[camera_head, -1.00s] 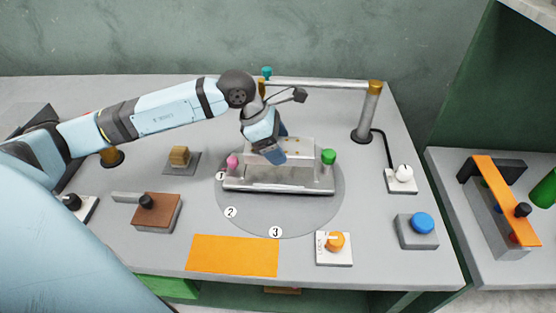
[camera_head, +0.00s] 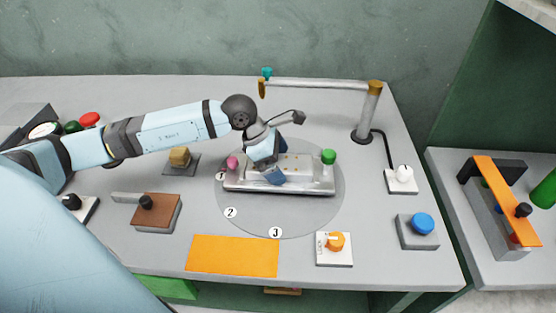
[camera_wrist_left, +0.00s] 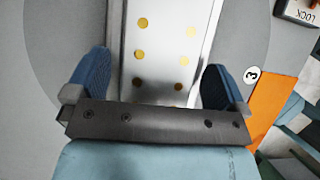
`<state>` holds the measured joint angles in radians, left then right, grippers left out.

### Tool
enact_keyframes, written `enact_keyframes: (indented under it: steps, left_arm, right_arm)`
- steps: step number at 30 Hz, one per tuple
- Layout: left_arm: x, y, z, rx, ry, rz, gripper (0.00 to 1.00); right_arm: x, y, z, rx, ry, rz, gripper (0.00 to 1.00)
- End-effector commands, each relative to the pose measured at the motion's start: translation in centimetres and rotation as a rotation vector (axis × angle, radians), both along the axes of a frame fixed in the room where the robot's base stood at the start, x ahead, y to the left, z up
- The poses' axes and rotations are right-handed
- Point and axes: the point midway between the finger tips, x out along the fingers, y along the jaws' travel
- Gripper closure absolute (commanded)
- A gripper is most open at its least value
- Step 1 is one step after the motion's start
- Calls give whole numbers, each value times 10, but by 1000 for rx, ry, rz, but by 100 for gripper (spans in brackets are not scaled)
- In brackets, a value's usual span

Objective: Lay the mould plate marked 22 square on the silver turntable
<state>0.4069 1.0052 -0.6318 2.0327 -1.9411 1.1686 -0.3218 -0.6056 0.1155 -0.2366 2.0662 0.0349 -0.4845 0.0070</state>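The mould plate (camera_head: 300,165) is a pale silver slab with gold dots. It lies flat on a silver base between a pink knob (camera_head: 232,162) and a green knob (camera_head: 328,157), on the grey turntable disc (camera_head: 300,215). No 22 can be read on it. In the left wrist view the plate (camera_wrist_left: 160,65) runs up between the fingers. My left gripper (camera_head: 272,172) is low over the plate. Its blue fingers (camera_wrist_left: 155,80) are apart, with a gap at the left; whether the right finger touches the plate's edge is unclear. My right gripper is out of view.
A lamp-like post with a bar (camera_head: 368,115) stands behind the turntable. An orange dial (camera_head: 336,241), a blue button (camera_head: 422,224) and an orange mat (camera_head: 233,256) lie in front and right.

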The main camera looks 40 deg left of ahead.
Motion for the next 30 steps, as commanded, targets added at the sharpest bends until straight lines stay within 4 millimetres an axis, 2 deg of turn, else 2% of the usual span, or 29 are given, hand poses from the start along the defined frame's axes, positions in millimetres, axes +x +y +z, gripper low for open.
enact_keyframes:
  steps: [6, 10, 24, 30]
  left_arm:
    - [0, 0, 1, 0, 0, 0, 0]
    - [-2, 4, 9, 0, -1, 0, 0]
    - [-26, 43, 88, 3, 0, 1, 0]
    - [-31, 50, 103, 1, 1, 0, 0]
  right_arm:
    - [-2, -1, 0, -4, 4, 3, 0]
    - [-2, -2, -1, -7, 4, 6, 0]
    - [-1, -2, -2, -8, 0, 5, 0]
    - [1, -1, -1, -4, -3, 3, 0]
